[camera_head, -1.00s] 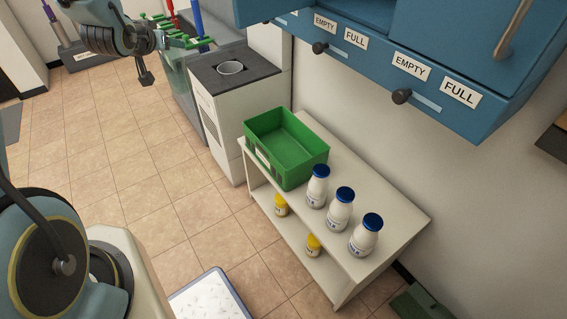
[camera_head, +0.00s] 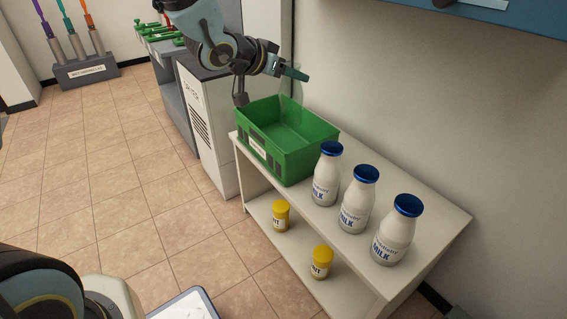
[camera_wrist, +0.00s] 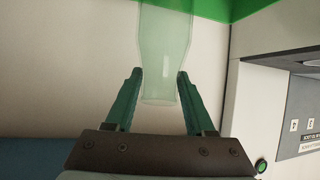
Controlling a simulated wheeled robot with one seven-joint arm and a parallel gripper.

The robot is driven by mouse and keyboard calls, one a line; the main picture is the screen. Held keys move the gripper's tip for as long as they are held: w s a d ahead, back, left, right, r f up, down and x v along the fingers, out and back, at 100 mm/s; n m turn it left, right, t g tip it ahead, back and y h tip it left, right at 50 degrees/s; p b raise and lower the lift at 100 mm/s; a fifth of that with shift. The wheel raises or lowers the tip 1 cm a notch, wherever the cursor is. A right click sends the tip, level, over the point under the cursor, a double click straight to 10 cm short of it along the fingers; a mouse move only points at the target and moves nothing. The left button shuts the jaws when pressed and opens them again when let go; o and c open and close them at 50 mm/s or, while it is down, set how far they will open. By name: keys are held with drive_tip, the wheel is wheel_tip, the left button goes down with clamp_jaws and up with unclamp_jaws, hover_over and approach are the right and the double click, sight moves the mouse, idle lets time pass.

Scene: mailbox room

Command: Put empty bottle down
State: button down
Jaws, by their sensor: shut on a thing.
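The empty bottle (camera_wrist: 165,45) is clear with a pale green tint. In the wrist view it sits between the two dark green fingers of my gripper (camera_wrist: 157,95), which is shut on it. In the head view my gripper (camera_head: 293,74) is above the green crate (camera_head: 262,158), near its back edge. The bottle shows there only as a faint clear shape (camera_head: 290,92). The crate stands on the left end of the white shelf's top, and a green strip of it (camera_wrist: 215,8) crosses the top of the wrist view. I cannot tell whether the bottle touches the crate.
Several white milk bottles with blue caps (camera_head: 356,200) stand on the white shelf (camera_head: 440,228), right of the crate. Yellow-capped jars (camera_head: 281,214) stand on the lower shelf. A white dryer (camera_head: 200,125) is left of the crate. The wall is close behind; open tiled floor lies left.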

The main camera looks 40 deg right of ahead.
sight(295, 116)
drive_tip(key=shift+s+d+f+g+b, duration=0.3)
drive_tip(key=shift+s+f+b, duration=0.05)
drive_tip(key=shift+s+f, duration=0.25)
wheel_tip(295, 116, down, 9)
drive_tip(key=b, duration=0.4)
drive_tip(key=shift+f, duration=0.2)
drive_tip(key=shift+b, duration=0.3)
drive_tip(key=shift+f, duration=0.2)
drive_tip(key=shift+c, duration=1.3)
unclamp_jaws()
drive_tip(key=shift+r, duration=0.15)
